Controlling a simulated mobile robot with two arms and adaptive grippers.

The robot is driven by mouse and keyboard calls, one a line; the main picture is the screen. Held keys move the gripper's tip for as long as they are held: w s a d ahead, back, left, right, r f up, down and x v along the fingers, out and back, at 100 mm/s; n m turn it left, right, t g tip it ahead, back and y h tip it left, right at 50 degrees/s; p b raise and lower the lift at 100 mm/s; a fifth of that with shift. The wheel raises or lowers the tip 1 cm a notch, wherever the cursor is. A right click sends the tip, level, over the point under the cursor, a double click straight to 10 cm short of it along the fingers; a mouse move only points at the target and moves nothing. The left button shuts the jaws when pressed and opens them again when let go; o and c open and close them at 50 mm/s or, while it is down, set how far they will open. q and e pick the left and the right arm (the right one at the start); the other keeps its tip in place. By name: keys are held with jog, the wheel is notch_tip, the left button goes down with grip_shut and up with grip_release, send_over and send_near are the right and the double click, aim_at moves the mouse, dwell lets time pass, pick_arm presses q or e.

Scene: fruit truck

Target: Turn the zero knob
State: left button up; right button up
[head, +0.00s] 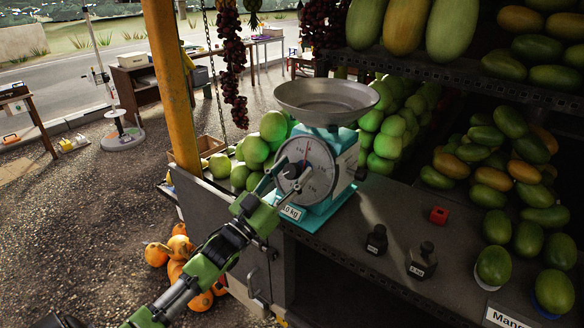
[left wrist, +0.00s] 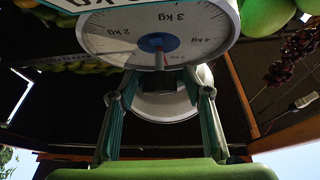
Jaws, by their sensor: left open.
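A teal kitchen-style scale (head: 325,210) stands on the stall counter, with a round white dial (head: 316,158) and a metal pan on top. A round knob-like hub (head: 291,171) sits at the dial's middle; it looks blue in the left wrist view (left wrist: 152,43). My left gripper (head: 289,176) is open in front of the dial, its fingers near the hub. In the left wrist view the open fingers (left wrist: 158,96) point toward the dial, with no object clearly held between them. I cannot tell whether they touch the scale. My right gripper is out of view.
The metal pan (head: 327,100) overhangs the dial. Dark weights (head: 422,262) and a small red block (head: 439,215) sit on the counter to the right. Green fruit is piled behind the scale. A yellow post (head: 171,80) stands to the left.

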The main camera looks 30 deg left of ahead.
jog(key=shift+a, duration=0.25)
pick_arm(q)
jog(key=c, duration=1.1)
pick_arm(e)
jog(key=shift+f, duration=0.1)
